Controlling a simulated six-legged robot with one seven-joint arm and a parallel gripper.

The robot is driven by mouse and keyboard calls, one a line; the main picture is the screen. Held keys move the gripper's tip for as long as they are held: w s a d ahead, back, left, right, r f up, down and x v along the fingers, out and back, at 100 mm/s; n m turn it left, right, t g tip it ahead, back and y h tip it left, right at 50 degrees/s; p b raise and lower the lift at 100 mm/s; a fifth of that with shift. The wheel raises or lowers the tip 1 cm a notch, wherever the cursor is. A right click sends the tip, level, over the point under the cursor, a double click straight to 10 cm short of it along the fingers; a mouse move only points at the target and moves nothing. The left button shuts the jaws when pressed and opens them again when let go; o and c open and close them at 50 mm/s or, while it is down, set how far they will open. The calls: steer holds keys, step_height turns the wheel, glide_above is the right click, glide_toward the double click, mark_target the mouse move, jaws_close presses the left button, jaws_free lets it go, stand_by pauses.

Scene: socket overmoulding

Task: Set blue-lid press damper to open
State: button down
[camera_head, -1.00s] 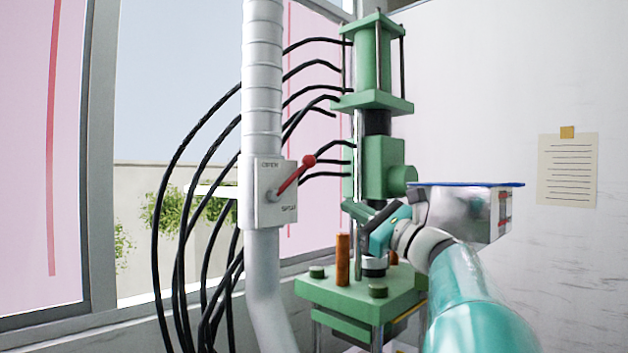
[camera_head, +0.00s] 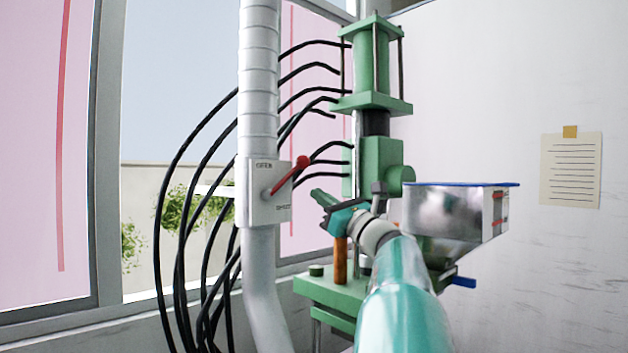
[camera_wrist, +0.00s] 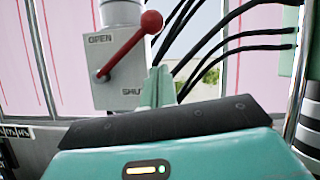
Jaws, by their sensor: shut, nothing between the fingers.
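The damper box (camera_head: 268,212) is a pale grey block on the white vertical duct, marked OPEN at its top and SHUT at its lower right. Its red lever (camera_head: 287,178) slants up and right from the pivot to a round red knob, between the two marks. In the wrist view the lever (camera_wrist: 128,46) also slants up and right. The press (camera_head: 372,160) is green, with a blue-lidded metal hopper (camera_head: 455,212) at its right. My gripper (camera_head: 318,197) is shut and empty, right of and slightly below the knob. Its fingers (camera_wrist: 157,88) show below the knob, apart from it.
The white duct (camera_head: 260,80) runs up and down through the damper box. Several black hoses (camera_head: 178,180) loop behind it to the press. An orange post (camera_head: 340,262) stands on the press's lower plate. A paper note (camera_head: 571,172) hangs on the right wall.

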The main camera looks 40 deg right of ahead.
mark_target(288, 176)
steer(key=r, duration=0.1)
steer(key=w+r, duration=0.2)
steer(key=r, duration=0.1)
steer(key=shift+a, duration=0.35)
steer(key=shift+w, duration=0.1)
steer(key=shift+r, duration=0.2)
